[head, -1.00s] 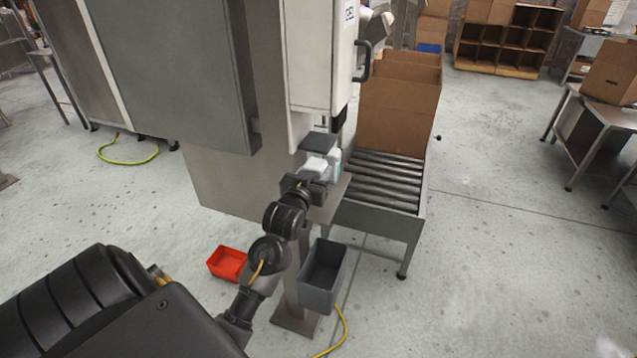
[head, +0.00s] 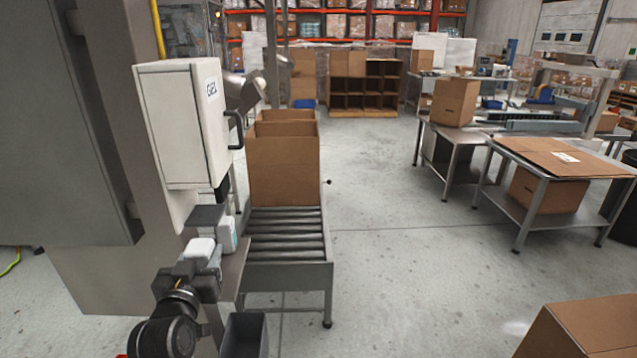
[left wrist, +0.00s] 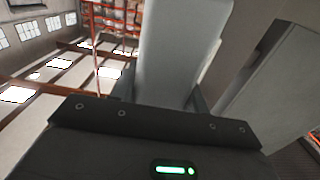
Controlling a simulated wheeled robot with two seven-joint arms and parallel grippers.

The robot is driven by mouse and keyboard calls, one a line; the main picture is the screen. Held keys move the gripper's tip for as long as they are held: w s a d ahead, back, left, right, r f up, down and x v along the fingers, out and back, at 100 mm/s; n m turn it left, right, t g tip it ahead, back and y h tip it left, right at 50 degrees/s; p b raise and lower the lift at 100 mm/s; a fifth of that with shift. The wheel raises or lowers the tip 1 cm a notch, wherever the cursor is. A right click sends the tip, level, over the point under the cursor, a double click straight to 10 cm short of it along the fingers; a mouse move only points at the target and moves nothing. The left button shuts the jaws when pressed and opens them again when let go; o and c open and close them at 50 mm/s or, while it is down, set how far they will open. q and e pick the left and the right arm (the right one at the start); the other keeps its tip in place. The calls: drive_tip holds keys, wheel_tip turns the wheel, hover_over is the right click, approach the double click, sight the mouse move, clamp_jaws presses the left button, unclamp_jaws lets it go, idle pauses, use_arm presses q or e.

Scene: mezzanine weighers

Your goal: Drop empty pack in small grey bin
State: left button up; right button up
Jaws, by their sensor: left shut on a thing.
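My left gripper (head: 203,262) is beside the machine column, in the lower left of the head view. It is shut on a whitish pack (head: 199,248), held above the shelf edge. In the left wrist view a pale grey-white block (left wrist: 180,50), which looks like the pack, rises from the gripper; its far end is out of frame. The small grey bin (head: 262,338) is below and right of the gripper, cut off by the bottom edge. Its inside is mostly hidden. My right gripper is not in view.
A roller conveyor (head: 290,240) carrying tall open cartons (head: 284,170) stands right of the machine (head: 180,120). A cardboard box (head: 580,330) is at the lower right. Steel tables (head: 540,180) stand farther right. The floor between is clear.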

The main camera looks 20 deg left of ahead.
use_arm(q)
drive_tip(key=d+f+m+h, duration=0.2)
drive_tip(key=d+h, duration=0.1)
drive_tip(key=d, duration=0.4)
drive_tip(key=d+f+m+t+h, duration=0.1)
drive_tip(key=d+f+h, duration=0.1)
drive_tip(key=d, duration=0.6)
drive_tip(key=shift+f+m+h, duration=0.4)
drive_tip(key=shift+f, duration=0.35)
drive_tip(key=shift+d, duration=0.1)
